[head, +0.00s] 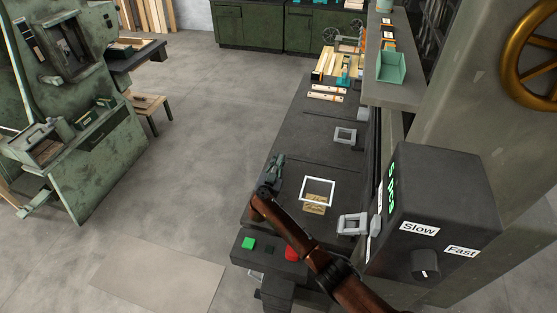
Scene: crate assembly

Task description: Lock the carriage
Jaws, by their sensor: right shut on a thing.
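The dark grey machine bed (318,125) runs away from me in the head view; I cannot clearly tell the carriage apart from it. My right arm comes in from the bottom right. My right gripper (276,165) is at the left edge of the bed. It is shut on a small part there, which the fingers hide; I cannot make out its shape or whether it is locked. My left gripper is not in view.
A green button (249,243) and a red button (291,253) are on the front panel. A white frame (318,181) marks a wooden piece on the bed. A control box (440,205) with a Slow/Fast knob stands right. Open floor lies left.

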